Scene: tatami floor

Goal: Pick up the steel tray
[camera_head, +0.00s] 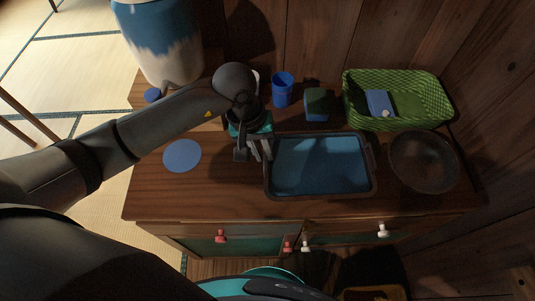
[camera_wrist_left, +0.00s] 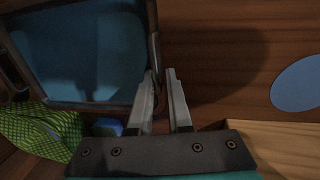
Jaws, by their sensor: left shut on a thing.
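The steel tray (camera_head: 322,168) is a rectangular pan with a dark rim, a bluish inside and a handle at each short end. It looks flat on the wooden cabinet top, and it appears empty. My left gripper (camera_head: 261,153) is at the tray's left end, pointing down, shut on the handle there. In the left wrist view, the tray (camera_wrist_left: 80,48) fills the upper left, and the fingertips (camera_wrist_left: 160,74) sit at the handle on its side. Whether the tray is clear of the wood cannot be told. My right gripper is not in view.
A green basket (camera_head: 352,112) holding a blue item stands behind right. A dark round bowl (camera_head: 424,162) is close to the tray's right end. A blue cup (camera_head: 283,90) and a dark block (camera_head: 316,104) stand behind. A blue disc (camera_head: 182,156) lies left, with bare wood around it.

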